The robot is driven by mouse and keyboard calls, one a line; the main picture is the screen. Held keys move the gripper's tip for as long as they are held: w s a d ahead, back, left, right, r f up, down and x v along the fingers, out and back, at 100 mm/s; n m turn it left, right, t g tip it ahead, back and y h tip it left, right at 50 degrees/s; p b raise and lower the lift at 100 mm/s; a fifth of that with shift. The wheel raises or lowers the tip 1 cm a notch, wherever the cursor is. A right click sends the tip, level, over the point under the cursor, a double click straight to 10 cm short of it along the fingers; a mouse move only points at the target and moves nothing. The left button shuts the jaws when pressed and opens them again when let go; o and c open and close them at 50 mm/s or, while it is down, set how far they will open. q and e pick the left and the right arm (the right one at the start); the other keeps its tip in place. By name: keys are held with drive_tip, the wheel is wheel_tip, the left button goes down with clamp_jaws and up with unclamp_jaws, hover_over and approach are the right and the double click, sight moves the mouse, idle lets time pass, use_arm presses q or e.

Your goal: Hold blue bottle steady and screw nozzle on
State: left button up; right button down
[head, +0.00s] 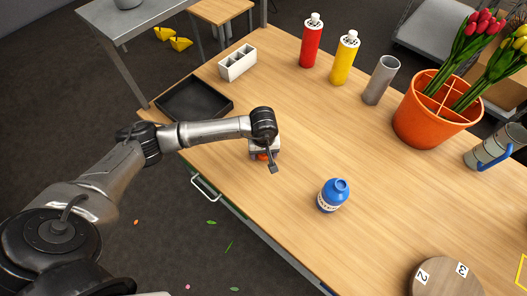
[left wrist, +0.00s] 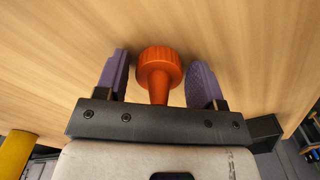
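The blue bottle (head: 331,197) stands upright on the wooden table, right of my left gripper, with a pale label around its body. The orange nozzle (left wrist: 159,72) is between the two purple fingers of my left gripper in the left wrist view, its wide ribbed end away from the gripper's body. A gap shows on each side of it, so the left gripper (head: 266,152) is open around it. In the head view the gripper is low over the table and hides most of the nozzle. My right gripper is not in view.
A black tray (head: 187,100) and a white divided holder (head: 238,64) are at the table's left end. Red (head: 311,45) and yellow (head: 344,60) bottles, a grey cylinder (head: 381,80) and an orange tulip bucket (head: 424,121) line the back. A round numbered wooden disc (head: 440,280) is near front right.

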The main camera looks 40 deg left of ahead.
use_arm(q)
drive_tip(key=c, duration=0.7)
drive_tip(key=shift+o, duration=0.2)
drive_tip(key=shift+r, duration=0.15)
drive_tip(key=shift+r, duration=0.3)
wheel_tip(320, 180, up, 3)
drive_tip(key=shift+r+p, duration=0.2)
drive_tip(key=shift+p, duration=0.2)
drive_tip(key=d+r+p, duration=0.1)
drive_tip(key=d+r, duration=0.5)
drive_tip(key=d, duration=0.5)
drive_tip(key=shift+s+d+r, duration=0.2)
drive_tip(key=shift+d+r, duration=0.15)
drive_tip(key=shift+r, duration=0.05)
